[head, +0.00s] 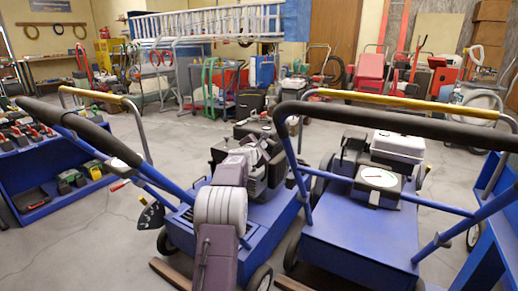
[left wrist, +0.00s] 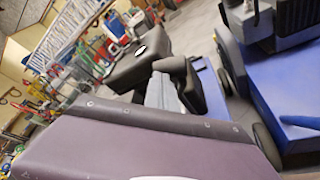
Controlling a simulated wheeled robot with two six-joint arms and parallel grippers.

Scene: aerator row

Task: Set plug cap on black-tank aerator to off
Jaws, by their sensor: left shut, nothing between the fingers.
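The black-tank aerator (head: 268,222) stands left of centre in the head view, a blue machine with a dark engine (head: 247,130). My left gripper (head: 264,154) is shut and empty, close beside that engine; I cannot tell whether it touches. In the left wrist view my purple gripper body fills the bottom, with dark finger parts (left wrist: 168,72) beyond it. A blue deck (left wrist: 290,105) and dark engine parts (left wrist: 262,18) show at right there. I cannot make out the plug cap or its setting. My right gripper is not in view.
A second blue aerator (head: 345,240) with a white tank (head: 398,146) stands close on the right. Its black padded handle (head: 400,122) crosses in front. A blue shelf with tools (head: 60,212) stands at left.

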